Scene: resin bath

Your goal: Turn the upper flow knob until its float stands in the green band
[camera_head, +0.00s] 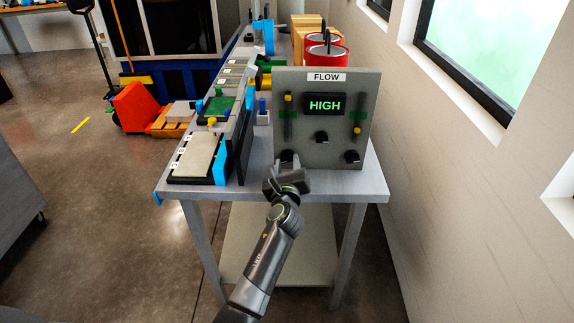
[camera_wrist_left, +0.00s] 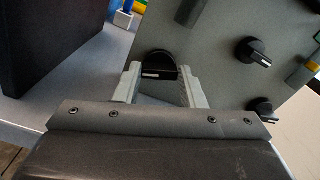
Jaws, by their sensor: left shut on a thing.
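The grey flow panel (camera_head: 338,88) stands on the bench with a display (camera_head: 325,104) reading HIGH. Its left gauge has a yellow float (camera_head: 288,98) above the green band (camera_head: 288,114). Its right gauge has a yellow float (camera_head: 357,131) below its green band. Three black knobs show: an upper middle knob (camera_head: 321,137), a lower right knob (camera_head: 351,156) and a lower left knob (camera_head: 287,156). My left gripper (camera_head: 286,172) is at the lower left knob. In the left wrist view its fingers are shut on that knob (camera_wrist_left: 158,66), one on each side. My right gripper is not in view.
The bench (camera_head: 345,184) carries a white-grey tray (camera_head: 195,157), a green board (camera_head: 217,108) and blue parts left of the panel. Red cans (camera_head: 325,54) stand behind it. A wall with windows is at the right. Open floor lies at the left.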

